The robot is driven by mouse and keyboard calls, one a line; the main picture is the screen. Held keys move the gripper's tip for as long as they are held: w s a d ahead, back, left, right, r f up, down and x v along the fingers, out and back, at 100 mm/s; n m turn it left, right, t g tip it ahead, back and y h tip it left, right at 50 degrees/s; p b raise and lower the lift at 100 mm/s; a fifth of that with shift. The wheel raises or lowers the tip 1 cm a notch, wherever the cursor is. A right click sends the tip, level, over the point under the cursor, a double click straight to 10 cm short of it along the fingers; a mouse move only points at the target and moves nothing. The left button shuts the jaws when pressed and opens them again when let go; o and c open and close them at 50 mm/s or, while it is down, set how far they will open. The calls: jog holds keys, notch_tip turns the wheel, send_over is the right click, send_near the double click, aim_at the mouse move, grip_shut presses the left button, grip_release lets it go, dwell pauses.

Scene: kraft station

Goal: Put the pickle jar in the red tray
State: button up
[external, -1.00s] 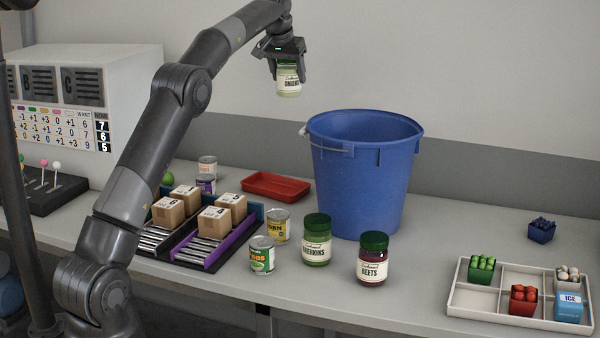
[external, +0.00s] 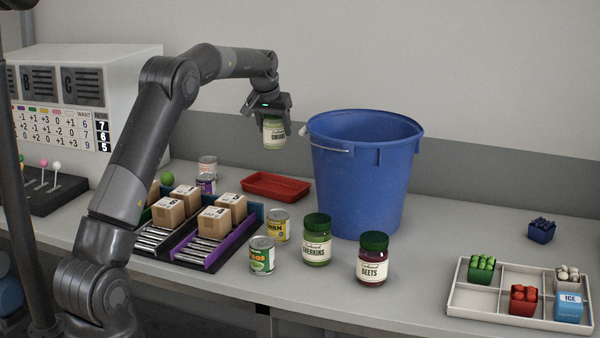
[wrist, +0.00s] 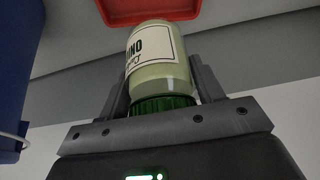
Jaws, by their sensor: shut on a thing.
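My gripper (external: 271,112) is shut on a jar (external: 274,134) of pale contents, with a label that appears to read onions. The jar hangs upright in the air above the bench, behind the boxes. In the wrist view, the jar (wrist: 160,75) has a green lid between the fingers. The red tray (external: 276,187) lies empty on the bench, below the held jar. It also shows at the top of the wrist view (wrist: 148,13). A gherkins jar (external: 317,241) and a beets jar (external: 373,262) stand at the front, with green lids.
A tall blue bucket (external: 360,185) stands right of the tray. Cans (external: 262,256) and boxes on roller racks (external: 211,250) are in front of it. A compartment tray (external: 483,300) lies at the right.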

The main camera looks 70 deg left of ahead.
aim_at(270, 146)
notch_tip(270, 146, down, 13)
jog(key=shift+r, duration=0.1)
dwell(0.4)
jog(key=o, duration=1.3)
jog(key=shift+f, duration=0.25)
jog(key=shift+o, duration=0.2)
jog(key=shift+r, duration=0.1)
jog(key=v, duration=1.2)
